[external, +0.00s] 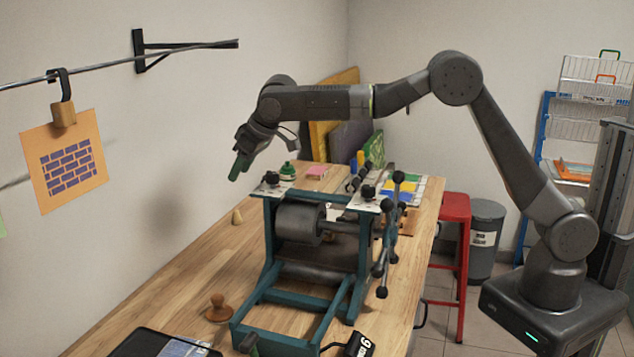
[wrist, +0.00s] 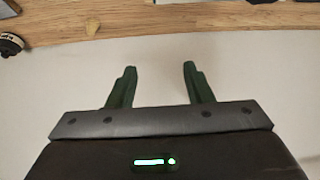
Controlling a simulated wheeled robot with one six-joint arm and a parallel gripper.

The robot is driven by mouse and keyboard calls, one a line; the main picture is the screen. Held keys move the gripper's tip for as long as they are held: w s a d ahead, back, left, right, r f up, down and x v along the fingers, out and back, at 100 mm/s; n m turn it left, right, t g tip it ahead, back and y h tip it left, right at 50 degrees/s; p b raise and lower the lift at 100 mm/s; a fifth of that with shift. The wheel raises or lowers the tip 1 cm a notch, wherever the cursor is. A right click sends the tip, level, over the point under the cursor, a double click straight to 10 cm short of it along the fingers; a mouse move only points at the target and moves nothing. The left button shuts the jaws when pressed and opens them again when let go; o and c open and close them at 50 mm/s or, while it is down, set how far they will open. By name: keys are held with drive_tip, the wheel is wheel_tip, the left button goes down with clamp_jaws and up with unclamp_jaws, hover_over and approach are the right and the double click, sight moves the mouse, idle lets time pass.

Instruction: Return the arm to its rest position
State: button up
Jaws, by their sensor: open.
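My gripper (external: 240,165) hangs at the end of my raised arm, above the far left part of the wooden table and near the wall. In the wrist view my gripper (wrist: 155,70) shows two green fingers apart, with nothing between them. The fingers point toward the pale wall, with the table edge (wrist: 150,25) across the top of that view. My arm arches from its base at the right over the press to the gripper.
A teal-framed roller press (external: 300,230) stands on the wooden table (external: 180,285) below my arm. An orange print (external: 65,165) hangs from a wall rail at the left. A wooden-handled stamp (external: 218,308) sits left of the press. A red stool (external: 455,215) and grey bin (external: 485,240) stand to the right.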

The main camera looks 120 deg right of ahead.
drive_tip(key=s+d+m, duration=0.1)
drive_tip(key=s+d, duration=0.9)
drive_tip(key=s, duration=0.2)
drive_tip(key=shift+s+d+h, duration=0.25)
drive_tip(key=shift+d+h, duration=0.05)
drive_tip(key=shift+d, duration=0.05)
idle(0.7)
